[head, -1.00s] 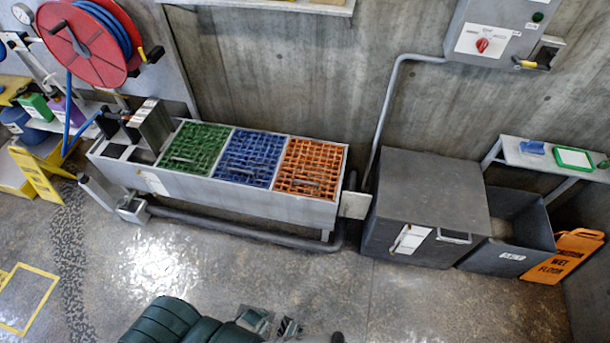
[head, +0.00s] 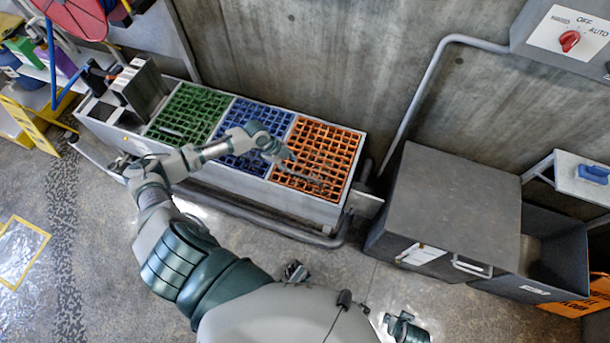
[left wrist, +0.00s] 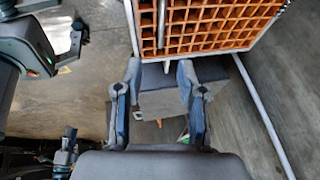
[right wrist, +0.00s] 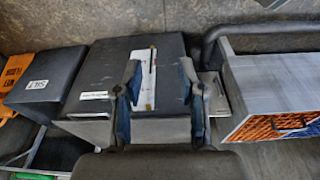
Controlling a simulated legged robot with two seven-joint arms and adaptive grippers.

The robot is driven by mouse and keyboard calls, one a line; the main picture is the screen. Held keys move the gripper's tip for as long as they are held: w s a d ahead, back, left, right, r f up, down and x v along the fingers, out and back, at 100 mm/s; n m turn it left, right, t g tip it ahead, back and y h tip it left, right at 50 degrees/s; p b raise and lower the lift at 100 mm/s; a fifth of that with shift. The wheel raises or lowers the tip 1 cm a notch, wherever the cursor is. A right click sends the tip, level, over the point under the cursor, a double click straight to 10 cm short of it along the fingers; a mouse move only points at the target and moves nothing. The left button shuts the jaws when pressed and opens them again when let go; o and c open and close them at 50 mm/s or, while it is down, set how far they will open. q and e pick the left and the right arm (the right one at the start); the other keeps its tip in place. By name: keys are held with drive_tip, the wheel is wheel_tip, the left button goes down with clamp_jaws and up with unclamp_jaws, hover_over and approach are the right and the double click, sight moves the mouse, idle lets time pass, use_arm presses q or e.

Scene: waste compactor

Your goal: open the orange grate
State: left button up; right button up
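The orange grate (head: 322,146) lies flat at the right end of a long grey trough (head: 300,203), flush beside the blue grate (head: 243,118). A grey handle bar (head: 318,180) runs along its front part. My left gripper (head: 284,154) is above the border of the blue and orange grates, near the left end of the bar. In the left wrist view the left gripper (left wrist: 159,75) is open and empty, with the orange grate and its bar (left wrist: 161,24) beyond the fingertips. In the right wrist view my right gripper (right wrist: 160,75) is open and empty.
The green grate (head: 187,114) is at the trough's left. A large grey box (head: 455,205) and an open dark bin (head: 555,252) stand to the right. A pipe (head: 415,95) climbs the wall to a control box (head: 570,40).

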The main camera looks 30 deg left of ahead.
use_arm(q)
drive_tip(key=b, duration=0.1)
hover_over(303, 177)
drive_tip(key=s+a, duration=0.2)
wheel_tip(303, 177, down, 7)
drive_tip(key=x, duration=0.1)
drive_tip(key=b+x, duration=0.1)
drive_tip(key=x, duration=0.3)
drive_tip(key=shift+w+d+b, duration=0.15)
drive_tip(key=shift+w+b, duration=0.15)
drive_tip(key=shift+w+d+f, duration=0.1)
drive_tip(key=shift+d+f, duration=0.15)
drive_tip(key=shift+d, duration=0.05)
use_arm(e)
drive_tip(key=w+a+r+t, duration=0.1)
drive_tip(key=w+r+t, duration=0.2)
drive_tip(key=w+r, duration=0.1)
drive_tip(key=shift+w+a+r+y, duration=0.3)
drive_tip(key=shift+a+r+y, duration=0.1)
drive_tip(key=shift+r, duration=0.1)
use_arm(q)
drive_tip(key=shift+a, duration=0.15)
use_arm(e)
drive_tip(key=shift+a, duration=0.1)
use_arm(q)
drive_tip(key=shift+a+f, duration=0.1)
drive_tip(key=shift+a, duration=0.05)
clamp_jaws()
use_arm(e)
drive_tip(key=shift+a, duration=0.2)
